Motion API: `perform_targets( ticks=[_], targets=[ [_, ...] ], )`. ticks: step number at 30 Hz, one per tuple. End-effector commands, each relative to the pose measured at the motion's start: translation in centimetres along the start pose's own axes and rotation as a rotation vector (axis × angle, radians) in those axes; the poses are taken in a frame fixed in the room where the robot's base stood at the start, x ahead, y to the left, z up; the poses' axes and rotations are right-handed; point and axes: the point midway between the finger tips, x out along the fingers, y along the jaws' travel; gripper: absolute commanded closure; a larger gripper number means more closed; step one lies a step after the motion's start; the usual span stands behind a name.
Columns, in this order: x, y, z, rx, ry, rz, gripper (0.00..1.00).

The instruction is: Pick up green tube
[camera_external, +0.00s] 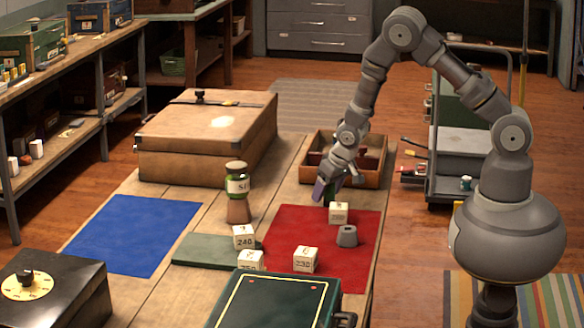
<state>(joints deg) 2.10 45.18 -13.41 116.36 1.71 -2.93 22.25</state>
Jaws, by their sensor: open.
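My gripper (337,186) hangs over the back part of the red mat (290,220), its fingers pointing down and open. A small dark green upright piece (330,193), perhaps the green tube, shows just below and between the fingers. It is partly hidden, and I cannot tell whether the fingers touch it. A purple part (320,189) shows at the left finger; I cannot tell whether it is a fingertip or a separate thing. A jar with green bands and a number label (237,185) stands on a brown base left of the red mat.
White numbered cubes stand on and near the red mat, one (339,213) just below my gripper. A grey weight (347,236) is beside it. A divided wooden tray (372,169) lies behind. A green case (275,306) is in front. The blue mat (135,234) is bare.

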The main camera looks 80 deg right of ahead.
Motion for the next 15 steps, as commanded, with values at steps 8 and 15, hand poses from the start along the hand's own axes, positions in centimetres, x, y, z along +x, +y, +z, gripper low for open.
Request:
perform_targets(
  ticks=[8,15],
  targets=[
    [-0.13,-0.03,-0.05,0.000,0.001,0.000,0.77],
    [-0.14,-0.04,-0.06,0.000,0.001,-0.001,0.78]
  ],
)
